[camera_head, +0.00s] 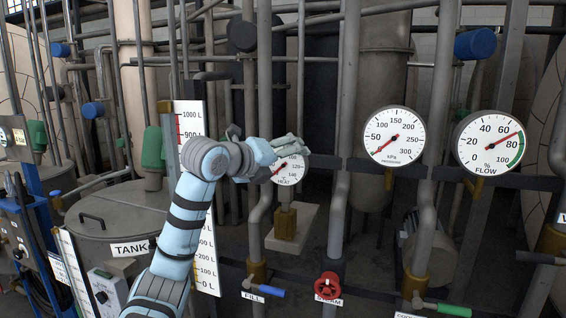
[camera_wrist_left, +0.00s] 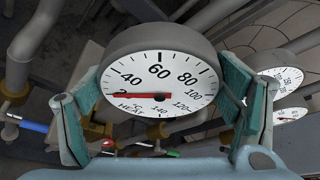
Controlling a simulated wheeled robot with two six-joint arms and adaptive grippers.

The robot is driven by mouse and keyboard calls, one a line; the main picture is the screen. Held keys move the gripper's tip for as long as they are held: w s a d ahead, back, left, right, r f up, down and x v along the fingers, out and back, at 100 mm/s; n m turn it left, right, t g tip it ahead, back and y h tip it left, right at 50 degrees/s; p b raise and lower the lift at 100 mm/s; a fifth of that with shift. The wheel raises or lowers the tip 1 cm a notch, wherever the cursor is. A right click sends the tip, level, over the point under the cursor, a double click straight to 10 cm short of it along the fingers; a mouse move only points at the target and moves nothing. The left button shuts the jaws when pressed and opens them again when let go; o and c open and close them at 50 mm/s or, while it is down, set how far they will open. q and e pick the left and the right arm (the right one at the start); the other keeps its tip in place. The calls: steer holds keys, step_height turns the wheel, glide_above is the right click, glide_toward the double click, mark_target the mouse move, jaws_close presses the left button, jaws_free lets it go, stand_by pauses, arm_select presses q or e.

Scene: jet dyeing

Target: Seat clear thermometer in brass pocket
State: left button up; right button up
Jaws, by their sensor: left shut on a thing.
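The thermometer is a round white dial (camera_head: 288,170) marked HEAT and °C, with a red needle. It fills the middle of the left wrist view (camera_wrist_left: 160,85), its needle pointing left near 20. My left gripper (camera_head: 291,147) is shut on the dial's casing, with one teal finger on each side. The brass pocket (camera_head: 286,223) sits directly below the dial in the head view, in front of a pale plate. A short grey stem shows between dial and brass. I cannot tell whether the stem is inside the pocket. My right gripper is not in view.
A kPa gauge (camera_head: 394,136) and a FLOW gauge (camera_head: 490,142) stand to the right. A litre scale (camera_head: 206,252) is behind my left arm. Below are a blue FILL handle (camera_head: 271,293), a red valve wheel (camera_head: 328,286) and a green handle (camera_head: 454,310). Vertical pipes flank the pocket.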

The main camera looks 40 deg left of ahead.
arm_select(q)
steer(key=shift+f+b, duration=0.95)
steer(key=shift+f, duration=0.25)
steer(key=o, duration=1.3)
steer(key=shift+r, duration=0.1)
steer(key=shift+s, duration=0.1)
steer(key=v, duration=1.1)
steer(key=shift+s+d+r, duration=0.1)
steer(key=shift+s+d, duration=0.05)
steer(key=shift+s, duration=0.2)
steer(key=shift+s, duration=0.1)
